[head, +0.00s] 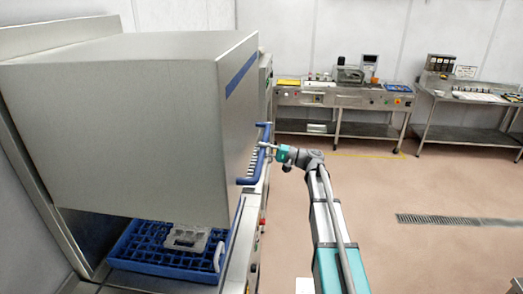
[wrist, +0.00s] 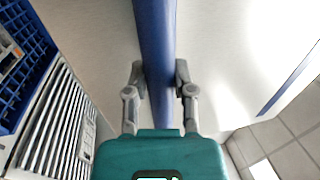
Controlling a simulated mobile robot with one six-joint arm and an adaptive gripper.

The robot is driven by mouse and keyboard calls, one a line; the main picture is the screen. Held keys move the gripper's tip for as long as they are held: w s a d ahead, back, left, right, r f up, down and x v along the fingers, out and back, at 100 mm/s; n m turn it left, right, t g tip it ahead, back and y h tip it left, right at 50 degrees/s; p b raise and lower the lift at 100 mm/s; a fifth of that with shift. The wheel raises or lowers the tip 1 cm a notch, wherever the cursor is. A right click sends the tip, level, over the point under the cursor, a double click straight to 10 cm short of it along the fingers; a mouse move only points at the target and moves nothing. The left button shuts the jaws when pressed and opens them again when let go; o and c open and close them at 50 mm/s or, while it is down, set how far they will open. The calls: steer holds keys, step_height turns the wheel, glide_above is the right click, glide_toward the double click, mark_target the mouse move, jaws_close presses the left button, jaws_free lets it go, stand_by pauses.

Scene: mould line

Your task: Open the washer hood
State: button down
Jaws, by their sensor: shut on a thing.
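The washer hood (head: 130,125) is a large grey metal box at the left of the head view. It stands raised, with a gap between its lower edge and the washer bed. A blue bar handle (head: 250,182) runs along its right-hand side. My gripper (head: 263,146) is at this handle. In the wrist view the two fingers of my gripper (wrist: 160,78) are closed around the blue handle (wrist: 154,35), one on each side. The hood's metal face (wrist: 95,25) shows behind the handle.
A blue rack (head: 135,247) holding a grey mould-like block (head: 187,237) sits under the hood. Steel benches with equipment (head: 340,97) and a second worktable (head: 455,90) stand at the back. The floor (head: 430,180) to the right is clear, with a drain grate (head: 450,220).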

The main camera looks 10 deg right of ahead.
steer(key=shift+r+p, duration=0.3)
steer(key=shift+r, duration=0.25)
steer(key=shift+c, duration=2.2)
jaws_free()
steer(key=shift+s, duration=0.1)
